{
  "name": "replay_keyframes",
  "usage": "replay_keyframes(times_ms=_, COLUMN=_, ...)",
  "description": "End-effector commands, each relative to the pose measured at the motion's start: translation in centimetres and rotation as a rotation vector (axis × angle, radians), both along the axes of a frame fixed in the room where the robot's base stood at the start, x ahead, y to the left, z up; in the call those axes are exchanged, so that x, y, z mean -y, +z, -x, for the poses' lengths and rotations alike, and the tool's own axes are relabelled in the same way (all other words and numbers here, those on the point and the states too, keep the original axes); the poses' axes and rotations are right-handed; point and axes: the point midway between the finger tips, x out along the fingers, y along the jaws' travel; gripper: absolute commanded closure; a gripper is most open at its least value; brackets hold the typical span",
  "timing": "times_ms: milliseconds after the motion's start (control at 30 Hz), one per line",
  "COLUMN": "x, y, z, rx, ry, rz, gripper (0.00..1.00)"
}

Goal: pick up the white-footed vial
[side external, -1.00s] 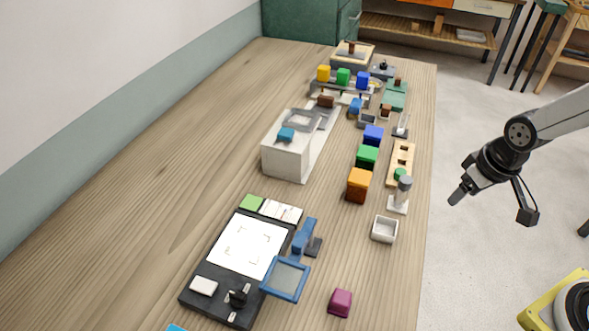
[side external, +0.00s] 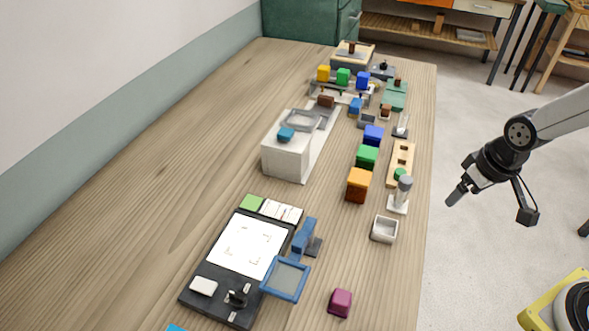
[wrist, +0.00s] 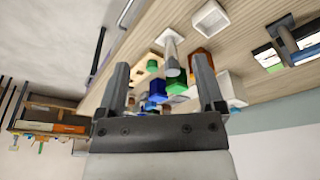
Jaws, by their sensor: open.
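The white-footed vial (side external: 403,188) stands upright near the table's right edge, a grey-topped clear cylinder on a square white foot. In the wrist view the vial (wrist: 172,55) shows between my two fingers, beyond their tips, with its white foot at the top. My gripper (side external: 458,192) hangs in the air off the right edge of the table, to the right of the vial and apart from it. In the wrist view my gripper (wrist: 160,70) has its fingers spread with nothing held between them.
A small white open box (side external: 384,229) stands in front of the vial. An orange block (side external: 359,185) is to its left, with a green block (side external: 368,157) behind. A wooden rack (side external: 401,160) lies just behind the vial. A magenta block (side external: 340,303) is at the front.

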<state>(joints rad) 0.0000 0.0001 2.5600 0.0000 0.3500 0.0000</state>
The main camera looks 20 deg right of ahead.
Motion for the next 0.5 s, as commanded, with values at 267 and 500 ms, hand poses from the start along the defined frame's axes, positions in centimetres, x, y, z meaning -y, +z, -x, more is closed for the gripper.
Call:
replay_keyframes(times_ms=267, x=0.5, y=-0.6, z=-0.6, rx=0.025, ry=0.011, rz=0.014, gripper=0.13)
replay_keyframes(times_ms=500, x=2.4, y=-2.7, z=-2.7, rx=0.122, ry=0.066, rz=0.057, gripper=0.13)
